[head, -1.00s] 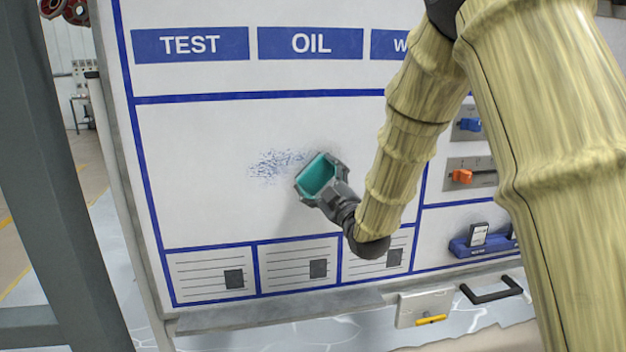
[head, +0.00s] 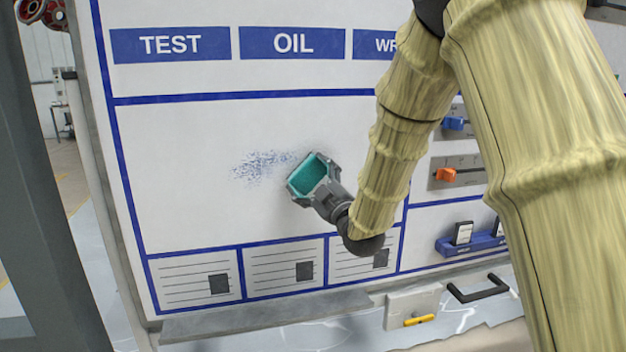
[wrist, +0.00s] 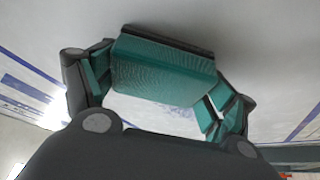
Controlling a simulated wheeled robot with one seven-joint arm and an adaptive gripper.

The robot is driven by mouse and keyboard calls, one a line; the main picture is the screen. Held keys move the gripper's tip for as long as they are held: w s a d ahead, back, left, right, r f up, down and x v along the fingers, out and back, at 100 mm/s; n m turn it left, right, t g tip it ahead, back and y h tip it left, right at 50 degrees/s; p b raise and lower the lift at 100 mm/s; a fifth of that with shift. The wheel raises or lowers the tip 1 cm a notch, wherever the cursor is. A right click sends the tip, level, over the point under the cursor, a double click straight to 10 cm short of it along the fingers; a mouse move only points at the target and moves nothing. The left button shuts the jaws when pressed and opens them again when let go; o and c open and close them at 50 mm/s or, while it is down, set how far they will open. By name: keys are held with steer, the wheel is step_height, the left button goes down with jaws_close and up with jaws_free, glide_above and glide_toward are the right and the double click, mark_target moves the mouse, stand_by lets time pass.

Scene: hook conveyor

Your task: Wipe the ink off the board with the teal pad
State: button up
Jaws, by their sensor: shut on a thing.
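The ink (head: 262,163) is a patch of blue specks on the white board (head: 180,200), in the upper middle of its large blank panel. The teal pad (head: 312,174) is between the fingers of my gripper (head: 314,181), just right of the ink patch. In the wrist view the teal pad (wrist: 165,68) has a dark backing edge along its far side, and it sits at the board's surface. My gripper (wrist: 160,85) is shut on it, with a finger at each side. I cannot tell for sure whether the pad touches the board. Part of the ink may be hidden behind the pad.
The board has a TEST and OIL header row above and small cards (head: 285,264) below. Orange (head: 446,174) and blue sliders are on the right, with a blue rack (head: 474,243) under them. A ledge (head: 262,314) runs below. A grey post (head: 45,180) stands left.

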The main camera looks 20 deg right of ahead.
mark_target(295, 158)
steer(key=shift+a+b, duration=0.8)
steer(key=shift+a, duration=2.15)
steer(key=shift+a+b, duration=0.45)
steer(key=shift+a, duration=1.3)
steer(key=shift+a, duration=0.1)
steer(key=shift+a+b, duration=0.4)
steer(key=shift+a, duration=1.05)
steer(key=shift+a+b, duration=0.65)
steer(key=shift+a, duration=2.9)
steer(key=shift+w+d+r+p, duration=0.1)
steer(key=shift+r+p, duration=0.6)
steer(key=shift+r, duration=0.9)
steer(key=shift+d+f+b, duration=0.2)
steer(key=shift+d+b, duration=0.8)
steer(key=shift+d, duration=2.3)
steer(key=shift+d+r+b, duration=0.1)
steer(key=shift+d+b, duration=1.05)
steer(key=shift+d, duration=4.25)
